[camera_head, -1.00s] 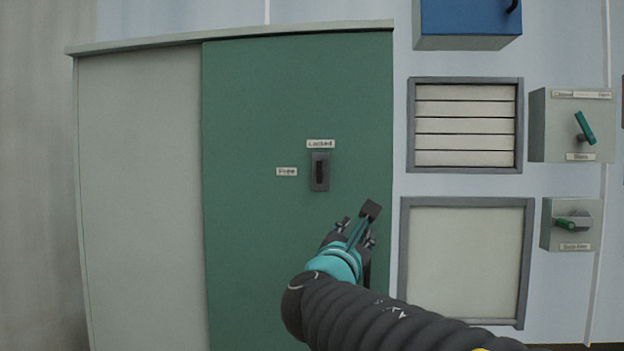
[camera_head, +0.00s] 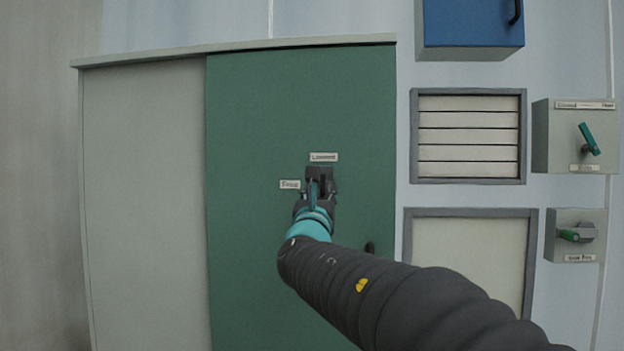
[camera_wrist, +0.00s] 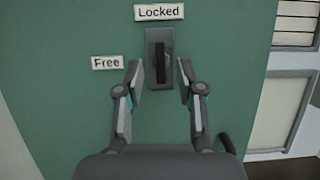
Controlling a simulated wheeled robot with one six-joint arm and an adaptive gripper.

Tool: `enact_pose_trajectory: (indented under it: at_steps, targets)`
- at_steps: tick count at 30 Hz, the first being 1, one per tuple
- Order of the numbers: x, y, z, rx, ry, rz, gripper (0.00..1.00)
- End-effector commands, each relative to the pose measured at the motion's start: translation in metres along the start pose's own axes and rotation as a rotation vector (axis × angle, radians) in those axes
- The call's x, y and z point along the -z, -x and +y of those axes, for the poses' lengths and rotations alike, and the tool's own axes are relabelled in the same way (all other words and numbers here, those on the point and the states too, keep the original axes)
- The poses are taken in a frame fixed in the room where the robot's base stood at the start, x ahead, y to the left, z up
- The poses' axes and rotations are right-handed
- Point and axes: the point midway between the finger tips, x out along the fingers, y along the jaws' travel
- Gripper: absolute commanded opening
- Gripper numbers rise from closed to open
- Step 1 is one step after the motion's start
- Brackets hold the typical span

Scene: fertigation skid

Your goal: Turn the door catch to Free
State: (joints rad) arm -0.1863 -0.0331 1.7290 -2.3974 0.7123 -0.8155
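The door catch (camera_wrist: 160,62) is a dark upright handle on a grey plate on the green door (camera_head: 250,120). The handle stands vertical, pointing up at the "Locked" label (camera_wrist: 159,12). The "Free" label (camera_wrist: 107,62) is to its left. In the wrist view my gripper (camera_wrist: 158,78) is open, with one finger on each side of the catch plate and gaps between the fingers and the handle. In the head view my gripper (camera_head: 319,180) covers most of the catch.
A dark door handle (camera_head: 370,248) is low on the green door's right side. A blue box (camera_head: 470,25) hangs above.

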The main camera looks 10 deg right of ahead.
Motion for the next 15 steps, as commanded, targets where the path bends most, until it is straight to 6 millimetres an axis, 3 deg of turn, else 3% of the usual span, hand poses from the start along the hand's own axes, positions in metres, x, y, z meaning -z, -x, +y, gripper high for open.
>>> enact_pose_trajectory:
  at_steps: [6,15]
  targets:
    - [-0.001,-0.033,0.0,0.001,0.001,0.0,0.38]
    - [0.0,-0.046,0.0,0.0,0.0,0.0,0.38]
